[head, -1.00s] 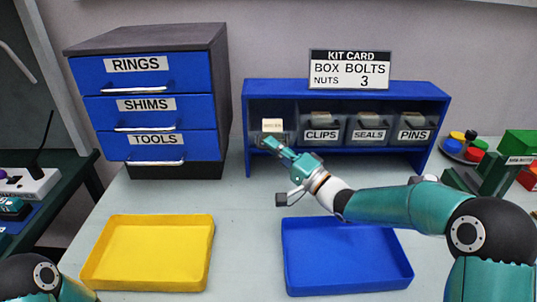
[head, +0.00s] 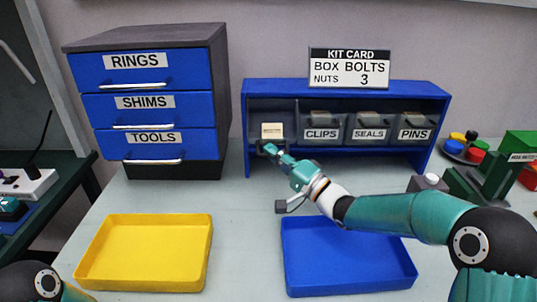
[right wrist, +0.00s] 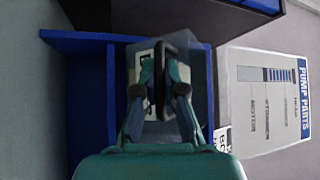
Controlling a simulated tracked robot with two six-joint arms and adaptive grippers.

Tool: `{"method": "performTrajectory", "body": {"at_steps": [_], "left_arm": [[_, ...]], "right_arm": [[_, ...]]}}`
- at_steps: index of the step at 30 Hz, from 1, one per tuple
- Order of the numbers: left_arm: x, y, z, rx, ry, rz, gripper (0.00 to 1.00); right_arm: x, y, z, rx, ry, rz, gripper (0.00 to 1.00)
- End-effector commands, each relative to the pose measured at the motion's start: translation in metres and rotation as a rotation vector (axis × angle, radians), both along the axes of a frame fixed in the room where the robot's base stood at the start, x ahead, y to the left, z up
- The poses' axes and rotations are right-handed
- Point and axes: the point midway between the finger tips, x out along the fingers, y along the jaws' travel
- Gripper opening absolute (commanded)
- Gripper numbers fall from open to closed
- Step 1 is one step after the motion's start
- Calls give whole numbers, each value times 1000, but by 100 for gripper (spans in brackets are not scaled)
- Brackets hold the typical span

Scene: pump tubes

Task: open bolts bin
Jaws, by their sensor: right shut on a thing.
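The leftmost bin (head: 284,133) in the blue rack (head: 345,88) is translucent grey. It bears a pale label (head: 272,130) too small to read; the bins beside it read CLIPS, SEALS and PINS. My right gripper (head: 266,150) is at this bin's front, just below the label. In the right wrist view, my right gripper (right wrist: 164,85) has its fingers on either side of the bin's dark handle (right wrist: 160,78) and is shut on it. The label's edge (right wrist: 146,68) shows behind. My left gripper is out of view.
The CLIPS bin (head: 321,135) stands just right of the held bin. A drawer cabinet (head: 150,100) stands at the left. A yellow tray (head: 208,250) and a blue tray (head: 350,262) lie in front. A kit card (head: 349,68) stands above the rack.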

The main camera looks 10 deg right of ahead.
Motion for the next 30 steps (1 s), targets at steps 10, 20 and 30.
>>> {"method": "performTrajectory", "body": {"at_steps": [10,20,30], "left_arm": [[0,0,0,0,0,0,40],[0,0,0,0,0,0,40],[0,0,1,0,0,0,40]], "right_arm": [[0,0,0,1,-1,-1,30],[0,1,0,0,-1,1,35],[-28,-25,-10,0,2,-2,35]]}}
